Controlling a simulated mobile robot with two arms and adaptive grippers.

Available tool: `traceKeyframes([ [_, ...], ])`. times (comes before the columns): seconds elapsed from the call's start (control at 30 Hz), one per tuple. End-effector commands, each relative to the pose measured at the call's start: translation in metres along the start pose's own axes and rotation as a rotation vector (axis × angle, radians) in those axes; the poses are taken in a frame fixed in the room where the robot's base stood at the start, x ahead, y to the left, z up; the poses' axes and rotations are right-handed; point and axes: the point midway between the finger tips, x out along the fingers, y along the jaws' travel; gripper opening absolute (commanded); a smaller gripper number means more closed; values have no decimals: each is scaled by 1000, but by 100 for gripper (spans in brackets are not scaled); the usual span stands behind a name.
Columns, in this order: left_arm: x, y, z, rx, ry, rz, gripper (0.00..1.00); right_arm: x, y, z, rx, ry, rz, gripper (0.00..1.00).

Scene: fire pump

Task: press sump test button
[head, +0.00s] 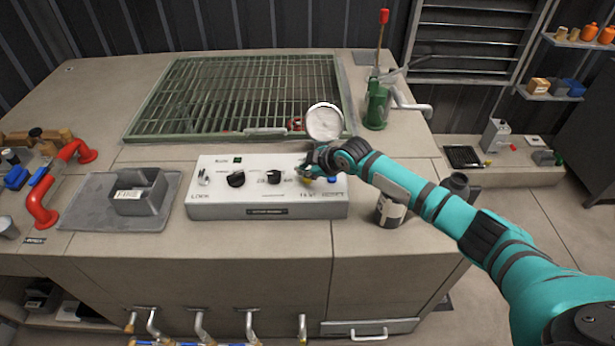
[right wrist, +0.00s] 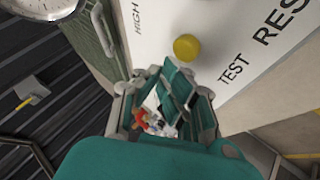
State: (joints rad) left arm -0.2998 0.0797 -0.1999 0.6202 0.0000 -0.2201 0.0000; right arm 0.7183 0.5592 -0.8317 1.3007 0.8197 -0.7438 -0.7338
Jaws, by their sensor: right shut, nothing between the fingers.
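The white control panel (head: 268,199) stands on the bench and carries black knobs and small buttons. A yellow button (right wrist: 187,47) is on its face beside the word TEST in the right wrist view; in the head view it is a small yellow spot (head: 308,181) just below my gripper. My right gripper (head: 310,168) is shut and empty over the panel's right part. In the right wrist view its teal fingers (right wrist: 174,92) are close to the yellow button, with a visible gap in the picture. I cannot tell the exact depth. My left gripper is not in view.
A blue button (head: 332,179) lies just right of the yellow one. A round gauge (head: 324,122) stands behind the panel, near the green grate (head: 240,95). A dark canister (head: 390,209) stands right of the panel, under my forearm. A grey bin (head: 140,195) sits left.

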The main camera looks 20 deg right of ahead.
Motion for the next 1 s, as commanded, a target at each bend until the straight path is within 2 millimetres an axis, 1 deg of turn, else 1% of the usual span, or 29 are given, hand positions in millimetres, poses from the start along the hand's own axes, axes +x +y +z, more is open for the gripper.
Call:
traceKeyframes([
  [0.27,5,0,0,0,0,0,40,6,-5,4,1,0,0,0],
  [1.0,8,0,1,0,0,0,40,9,-7,6,0,0,0,0],
])
